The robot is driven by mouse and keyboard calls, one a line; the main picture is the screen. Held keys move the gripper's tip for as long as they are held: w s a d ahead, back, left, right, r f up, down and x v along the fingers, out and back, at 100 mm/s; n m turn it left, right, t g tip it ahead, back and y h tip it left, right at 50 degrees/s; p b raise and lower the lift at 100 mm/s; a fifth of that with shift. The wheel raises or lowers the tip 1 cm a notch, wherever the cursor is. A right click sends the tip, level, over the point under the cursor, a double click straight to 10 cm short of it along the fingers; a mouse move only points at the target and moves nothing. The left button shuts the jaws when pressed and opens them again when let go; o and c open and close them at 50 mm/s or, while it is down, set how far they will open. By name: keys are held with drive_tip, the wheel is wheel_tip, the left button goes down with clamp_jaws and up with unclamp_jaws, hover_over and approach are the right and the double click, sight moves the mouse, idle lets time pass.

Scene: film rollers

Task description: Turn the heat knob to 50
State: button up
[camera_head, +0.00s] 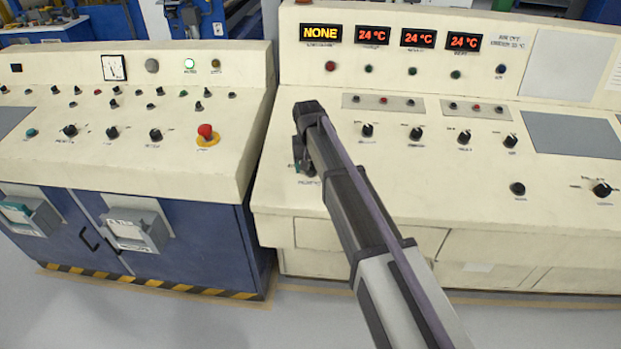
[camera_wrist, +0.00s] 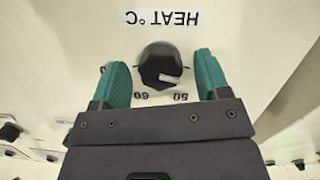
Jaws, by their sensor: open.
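The heat knob (camera_wrist: 160,66) is black and round with a white pointer line. It sits under an upside-down "HEAT °C" label (camera_wrist: 162,18) in the wrist view. The pointer aims right and slightly down, toward the side of the mark that reads 50 (camera_wrist: 181,96). Another mark (camera_wrist: 141,95) reads 60. My gripper (camera_wrist: 163,72) is open, with one teal finger on each side of the knob and a visible gap at both sides. In the head view my gripper (camera_head: 302,167) is low over the cream panel and hides the knob.
Several other black knobs stand to the right, one close by (camera_head: 367,130). Displays above read NONE (camera_head: 320,34) and 24 °C (camera_head: 372,36). A red emergency button (camera_head: 205,131) is on the left console. The panel's front edge runs below my gripper.

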drive_tip(key=shift+f, duration=0.1)
drive_tip(key=c, duration=0.9)
drive_tip(key=shift+m, duration=0.3)
drive_tip(key=m+y, duration=0.1)
drive_tip(key=m, duration=0.3)
drive_tip(key=shift+m+t+y, duration=0.4)
drive_tip(key=shift+m+y, duration=0.2)
drive_tip(key=shift+m, duration=1.8)
